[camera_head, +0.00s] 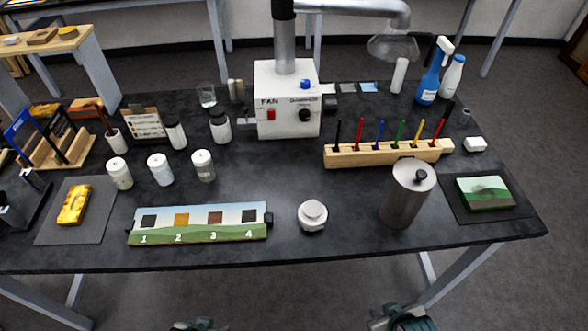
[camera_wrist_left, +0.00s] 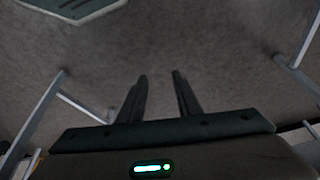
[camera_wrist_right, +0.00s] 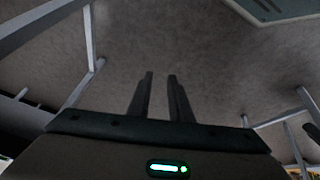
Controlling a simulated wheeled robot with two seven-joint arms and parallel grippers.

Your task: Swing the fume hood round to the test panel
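The fume hood is a clear, flared hood (camera_head: 393,47) at the end of a grey duct arm (camera_head: 350,6). It hangs at the back right, above and behind the pen rack. The duct rises from a white fan box (camera_head: 288,100). The test panel (camera_head: 198,234) is a painted strip with four swatches numbered 1 to 4, lying at the front left of the table. My left gripper (camera_wrist_left: 159,75) is open and empty, below the table's front edge over the floor. My right gripper (camera_wrist_right: 160,75) is also open and empty, over the floor, further right. Both are far from the hood.
A wooden rack (camera_head: 388,153) with colored pens stands right of the fan box. A metal canister (camera_head: 405,198) and a small white jar (camera_head: 312,215) stand near the front. Spray bottles (camera_head: 430,80) stand close to the hood. White jars (camera_head: 160,169) stand behind the panel.

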